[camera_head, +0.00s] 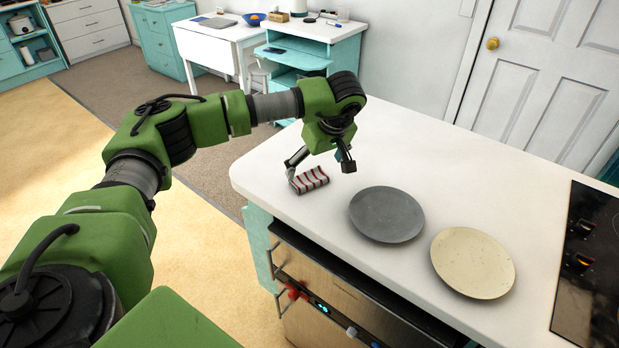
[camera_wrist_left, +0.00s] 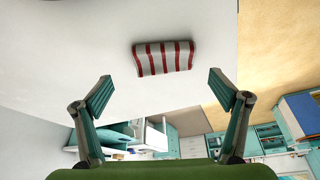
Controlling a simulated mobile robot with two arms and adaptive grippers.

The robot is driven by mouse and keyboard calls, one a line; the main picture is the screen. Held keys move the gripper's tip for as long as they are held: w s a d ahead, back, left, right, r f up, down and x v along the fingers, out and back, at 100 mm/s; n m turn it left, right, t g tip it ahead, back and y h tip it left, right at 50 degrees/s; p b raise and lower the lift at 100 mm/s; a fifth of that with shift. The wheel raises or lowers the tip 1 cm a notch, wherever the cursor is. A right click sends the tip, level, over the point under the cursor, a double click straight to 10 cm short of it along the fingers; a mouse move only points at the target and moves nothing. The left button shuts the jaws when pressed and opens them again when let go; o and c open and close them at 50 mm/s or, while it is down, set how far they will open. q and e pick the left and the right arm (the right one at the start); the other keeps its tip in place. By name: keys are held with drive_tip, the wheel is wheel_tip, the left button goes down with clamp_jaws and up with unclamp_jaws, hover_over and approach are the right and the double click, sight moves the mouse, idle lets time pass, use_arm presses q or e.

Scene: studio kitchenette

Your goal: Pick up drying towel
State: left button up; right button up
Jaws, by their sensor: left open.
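The drying towel (camera_head: 309,180) is a small folded cloth with red and light grey stripes. It lies on the white counter near its left corner, and it also shows in the left wrist view (camera_wrist_left: 164,58), whole and unobstructed. My left gripper (camera_head: 320,165) is over the counter close to the towel, its fingers spread to either side. In the left wrist view my left gripper (camera_wrist_left: 162,92) is open and empty, with the towel beyond the fingertips and between their lines. My right gripper is not in view.
A dark grey plate (camera_head: 387,214) and a cream plate (camera_head: 473,262) lie on the white counter (camera_head: 420,150) right of the towel. A black cooktop (camera_head: 592,270) is at the far right. An oven (camera_head: 340,290) sits under the front edge. The counter behind the plates is clear.

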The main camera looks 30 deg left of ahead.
sight(310, 176)
use_arm(q)
drive_tip(key=shift+s+a+f+p, duration=0.2)
drive_tip(key=shift+f+p, duration=0.15)
drive_tip(key=shift+f, duration=0.2)
drive_tip(key=shift+s+a+f+p, duration=0.1)
drive_tip(key=shift+a+f+p, duration=0.1)
drive_tip(key=shift+f+p, duration=0.25)
drive_tip(key=shift+x, duration=1.2)
drive_tip(key=shift+w+f, duration=0.1)
drive_tip(key=shift+f, duration=0.1)
drive_tip(key=c, duration=0.9)
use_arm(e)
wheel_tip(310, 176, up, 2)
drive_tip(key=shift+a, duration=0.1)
use_arm(q)
drive_tip(key=shift+r, duration=0.15)
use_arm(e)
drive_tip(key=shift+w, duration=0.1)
